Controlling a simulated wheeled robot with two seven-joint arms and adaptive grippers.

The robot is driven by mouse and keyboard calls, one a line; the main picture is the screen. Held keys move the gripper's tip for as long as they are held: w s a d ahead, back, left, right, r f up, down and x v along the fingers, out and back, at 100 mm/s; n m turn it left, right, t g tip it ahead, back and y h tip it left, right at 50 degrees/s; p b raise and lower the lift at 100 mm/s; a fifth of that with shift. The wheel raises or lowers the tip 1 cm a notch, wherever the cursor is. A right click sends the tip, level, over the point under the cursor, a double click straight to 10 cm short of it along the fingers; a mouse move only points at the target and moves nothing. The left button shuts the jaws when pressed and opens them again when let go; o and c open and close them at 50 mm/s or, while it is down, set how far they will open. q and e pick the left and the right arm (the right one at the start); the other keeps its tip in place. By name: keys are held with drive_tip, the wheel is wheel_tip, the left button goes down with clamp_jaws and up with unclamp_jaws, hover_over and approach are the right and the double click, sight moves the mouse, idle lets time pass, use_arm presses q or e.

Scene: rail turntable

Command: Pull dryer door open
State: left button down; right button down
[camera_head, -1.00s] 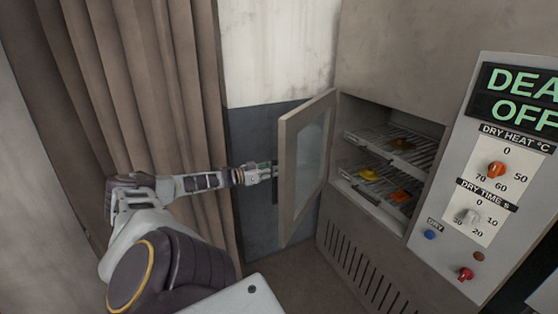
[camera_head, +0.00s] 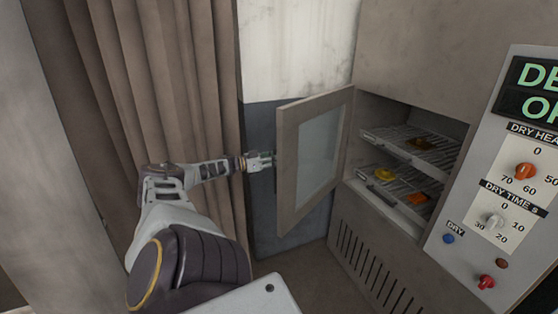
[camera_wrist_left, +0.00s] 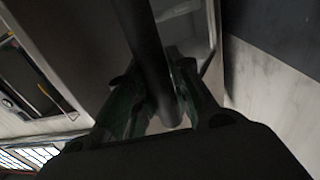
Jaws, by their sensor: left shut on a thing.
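The dryer door (camera_head: 288,196) stands wide open, swung out to the left of the dryer (camera_head: 400,225). It has a beige frame around a glass pane (camera_head: 318,150). My left gripper (camera_head: 272,161) is at the outer face of the door, by its free edge. In the left wrist view, my left gripper (camera_wrist_left: 160,110) is shut on the dark bar handle (camera_wrist_left: 150,60), with a finger on each side of it. In the head view the handle is mostly hidden behind the gripper and door edge. My right gripper is out of view.
Wire racks (camera_head: 400,186) inside the dryer hold yellow and orange pieces. A control panel (camera_head: 500,190) with knobs and a display is on the right. A brown curtain (camera_head: 130,90) hangs on the left, close behind my left arm.

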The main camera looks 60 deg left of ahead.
use_arm(q)
drive_tip(key=shift+s+a, duration=0.1)
drive_tip(key=shift+a, duration=0.2)
drive_tip(key=c, duration=1.3)
unclamp_jaws()
drive_tip(key=shift+s, duration=0.1)
drive_tip(key=shift+o, duration=0.2)
drive_tip(key=shift+r, duration=0.2)
